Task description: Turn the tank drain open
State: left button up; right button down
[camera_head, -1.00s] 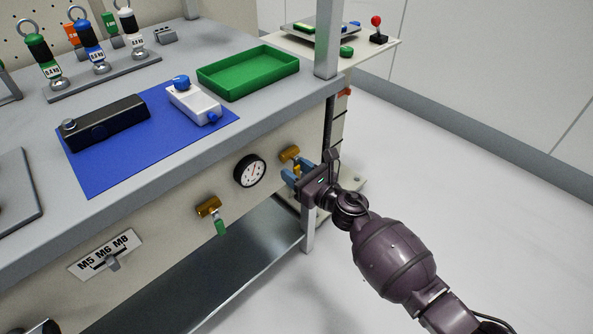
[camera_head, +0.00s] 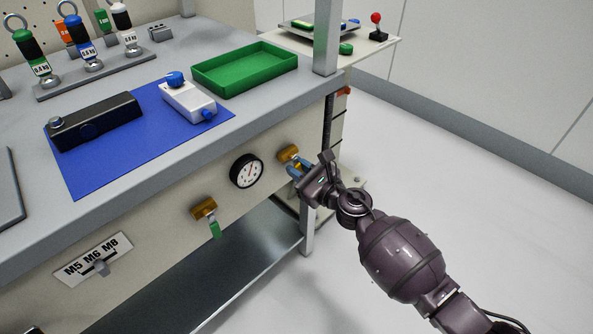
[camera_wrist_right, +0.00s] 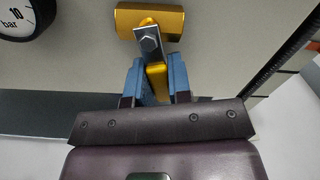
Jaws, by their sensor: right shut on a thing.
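A brass valve (camera_head: 288,153) sits on the bench's front panel, right of the pressure gauge; it also shows in the right wrist view (camera_wrist_right: 150,20). Its yellow handle (camera_wrist_right: 157,82) hangs below the valve body from a metal bolt plate. My right gripper (camera_head: 298,168) is at this valve, its blue fingers (camera_wrist_right: 157,78) shut on the yellow handle, one on each side. A second brass valve (camera_head: 204,208) with a green handle (camera_head: 215,229) is left of the gauge, with nothing touching it. I cannot read which valve is the tank drain. My left gripper is not in view.
A pressure gauge (camera_head: 246,171) lies between the valves. A bench leg (camera_head: 308,230) stands close to my right gripper. A lower shelf (camera_head: 215,275) runs under the panel. The bench top holds a green tray (camera_head: 245,82) and a blue mat (camera_head: 95,180). Open floor lies to the right.

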jog(key=c, duration=1)
grip_release()
jog(key=shift+c, duration=0.2)
jog(key=p+v, duration=0.1)
jog(key=v, duration=1)
jog(key=shift+w, duration=0.1)
